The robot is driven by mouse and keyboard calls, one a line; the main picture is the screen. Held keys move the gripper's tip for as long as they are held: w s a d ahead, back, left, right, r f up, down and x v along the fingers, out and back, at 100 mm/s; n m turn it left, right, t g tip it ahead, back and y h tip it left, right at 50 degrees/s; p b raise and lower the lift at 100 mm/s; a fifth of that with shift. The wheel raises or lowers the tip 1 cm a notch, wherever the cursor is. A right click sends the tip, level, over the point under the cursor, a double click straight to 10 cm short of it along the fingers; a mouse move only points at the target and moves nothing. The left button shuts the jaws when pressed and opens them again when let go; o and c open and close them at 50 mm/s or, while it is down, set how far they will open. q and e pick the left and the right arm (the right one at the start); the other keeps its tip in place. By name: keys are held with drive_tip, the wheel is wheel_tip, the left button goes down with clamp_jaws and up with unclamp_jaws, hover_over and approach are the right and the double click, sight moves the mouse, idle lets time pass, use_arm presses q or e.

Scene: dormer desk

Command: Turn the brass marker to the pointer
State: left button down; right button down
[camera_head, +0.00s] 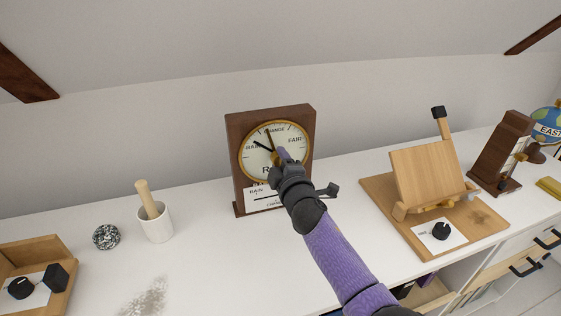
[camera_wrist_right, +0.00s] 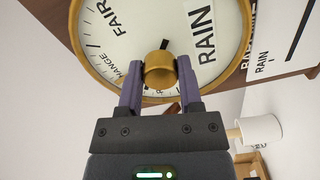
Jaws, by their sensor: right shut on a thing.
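A dark wooden barometer (camera_head: 236,160) stands upright on the white desk. Its round dial (camera_head: 297,152) has a brass rim and reads RAIN, CHANGE and FAIR. Two dark hands show on the dial, one pointing up near CHANGE and one up-left towards RAIN. My right gripper (camera_head: 281,158) reaches the dial's middle and hides part of it. In the right wrist view, its purple fingers (camera_wrist_right: 160,82) are shut on the brass marker's round knob (camera_wrist_right: 160,69). A dark tip shows just beside the knob. My left gripper is in neither view.
A white mortar with pestle (camera_head: 156,223) and a speckled ball (camera_head: 106,237) stand left of the barometer. A wooden box with black knobs (camera_head: 37,252) is at far left. A wooden stand (camera_head: 425,175) and a globe (camera_head: 546,124) are to the right.

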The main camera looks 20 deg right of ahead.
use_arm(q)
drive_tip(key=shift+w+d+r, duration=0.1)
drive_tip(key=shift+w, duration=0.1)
use_arm(e)
drive_tip(key=n, duration=0.7)
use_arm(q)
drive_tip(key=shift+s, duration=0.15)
use_arm(e)
drive_tip(key=c, duration=0.7)
unclamp_jaws()
drive_tip(key=o, duration=0.5)
drive_tip(key=shift+c, duration=0.2)
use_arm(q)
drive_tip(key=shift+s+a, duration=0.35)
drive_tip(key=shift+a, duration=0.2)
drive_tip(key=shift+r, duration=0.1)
